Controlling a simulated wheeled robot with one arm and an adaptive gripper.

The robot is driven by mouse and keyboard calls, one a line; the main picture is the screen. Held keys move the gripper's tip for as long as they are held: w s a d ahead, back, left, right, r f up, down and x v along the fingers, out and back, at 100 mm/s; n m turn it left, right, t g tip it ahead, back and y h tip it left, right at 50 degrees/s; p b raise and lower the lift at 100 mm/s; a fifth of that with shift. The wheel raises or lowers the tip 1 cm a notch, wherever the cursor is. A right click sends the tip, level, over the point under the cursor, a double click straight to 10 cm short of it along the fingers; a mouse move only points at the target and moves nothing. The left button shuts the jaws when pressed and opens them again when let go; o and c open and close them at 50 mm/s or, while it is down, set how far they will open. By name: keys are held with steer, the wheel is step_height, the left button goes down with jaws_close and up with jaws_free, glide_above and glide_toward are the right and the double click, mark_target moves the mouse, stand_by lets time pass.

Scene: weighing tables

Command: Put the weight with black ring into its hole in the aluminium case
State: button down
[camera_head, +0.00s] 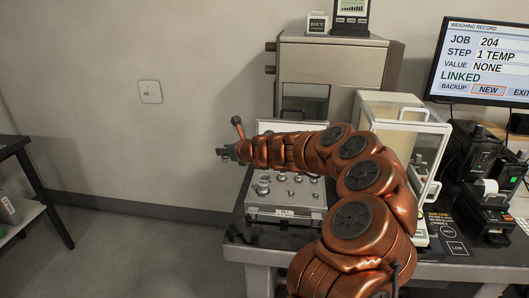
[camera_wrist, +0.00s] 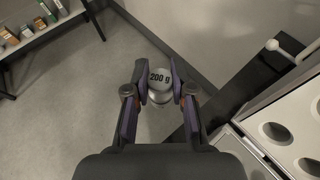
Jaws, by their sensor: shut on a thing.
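My gripper (camera_wrist: 160,85) is shut on a silvery weight (camera_wrist: 160,95) marked "200 g" on its top. I cannot make out a black ring on it. In the head view my gripper (camera_head: 224,153) is to the left of the aluminium case (camera_head: 287,213), higher than it, past the table's left edge. The case is open on the table, with several weights in its top panel and its lid up behind, partly hidden by my arm. In the wrist view the case's white panel with round empty holes (camera_wrist: 275,132) shows at the right, apart from the weight.
Floor lies below the held weight. A dark table edge (camera_wrist: 215,95) runs beside it. A glass-sided balance (camera_head: 405,125) stands right of the case, a large cabinet (camera_head: 335,60) behind. A shelf (camera_head: 25,215) stands far left.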

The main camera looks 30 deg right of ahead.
steer(key=s+d+f+n+y, duration=0.15)
steer(key=s+d, duration=0.45)
steer(key=d, duration=0.6)
steer(key=shift+s+a+f+b, duration=0.1)
steer(key=shift+f+b, duration=1.1)
steer(key=shift+b, duration=0.3)
steer(key=shift+s+a+f+b, duration=0.1)
steer(key=shift+f+b, duration=1.05)
steer(key=shift+b, duration=0.3)
steer(key=shift+s+p, duration=0.1)
steer(key=shift+p, duration=0.8)
steer(key=shift+f+g+b, duration=0.3)
steer(key=shift+f+b, duration=0.4)
steer(key=shift+f, duration=0.8)
steer(key=c, duration=0.9)
jaws_free()
steer(key=v, duration=1.2)
